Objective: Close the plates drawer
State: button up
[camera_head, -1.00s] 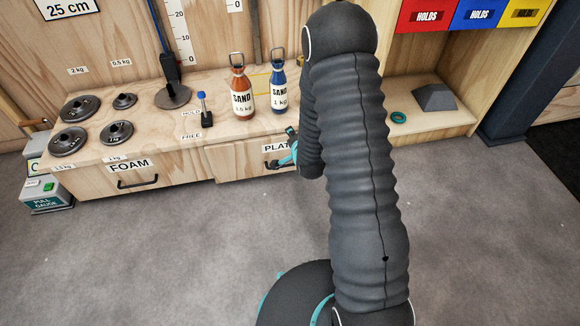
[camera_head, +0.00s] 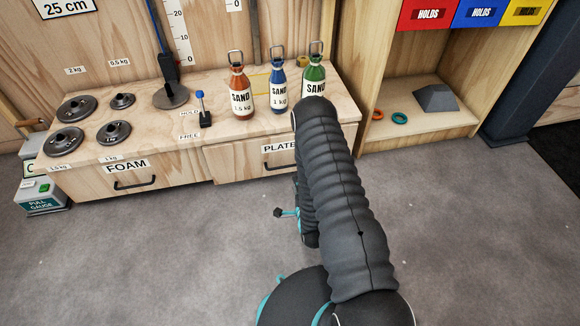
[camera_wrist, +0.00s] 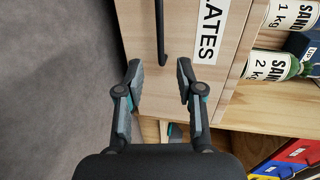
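The plates drawer (camera_head: 240,168) is a pale wooden front in the bench, right of the foam drawer. It looks about flush with the bench front; a small gap cannot be told. Its white label (camera_head: 280,147) and dark bar handle (camera_head: 277,165) are partly hidden behind my arm. In the wrist view the black handle (camera_wrist: 161,32) and label (camera_wrist: 210,30) lie ahead of my gripper (camera_wrist: 159,72). My gripper is open and empty, its fingers apart on either side of the handle's line, not gripping it. In the head view its teal-marked fingers (camera_head: 284,212) are low in front of the drawer.
On the bench stand orange (camera_head: 240,92), blue (camera_head: 278,92) and green (camera_head: 314,78) sand bottles, a small lever (camera_head: 202,110) and several dark weights (camera_head: 77,107). The foam drawer (camera_head: 90,184) is beside. Grey floor (camera_head: 170,250) in front is clear.

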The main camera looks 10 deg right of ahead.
aim_at(290, 166)
jog(key=x, duration=1.2)
jog(key=shift+b, duration=0.35)
grip_shut()
